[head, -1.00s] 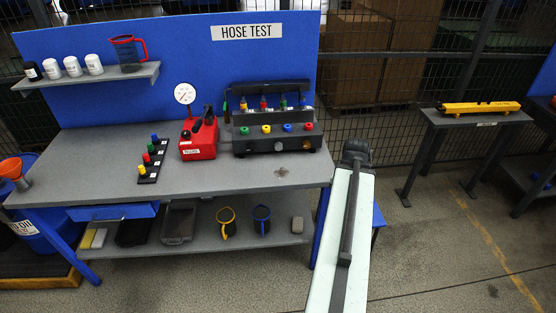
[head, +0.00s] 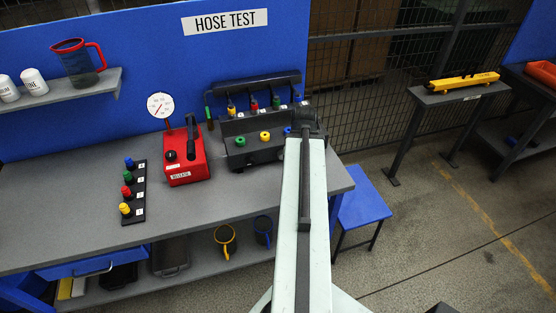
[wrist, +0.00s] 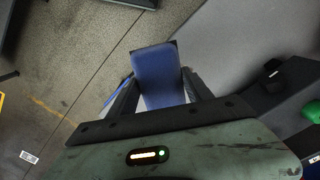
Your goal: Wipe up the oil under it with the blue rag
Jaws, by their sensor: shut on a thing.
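In the wrist view my gripper (wrist: 161,84) has its two dark fingers on either side of a muted blue block-like piece, which looks like the blue rag (wrist: 158,72), and is shut on it. The rag is clear of the surfaces below, with the floor and the grey bench top (wrist: 225,50) behind it. In the head view my arm reaches toward the right end of the bench (head: 90,200) and hides the gripper and rag. I see no oil in the views now; part of the bench top is behind my arm.
On the bench stand a red pump with a gauge (head: 187,160), a dark fixture with coloured caps (head: 245,148), and a strip of coloured plugs (head: 133,190). A blue stool (head: 364,208) stands at the bench's right end. A yellow bar (head: 463,81) lies on a side stand.

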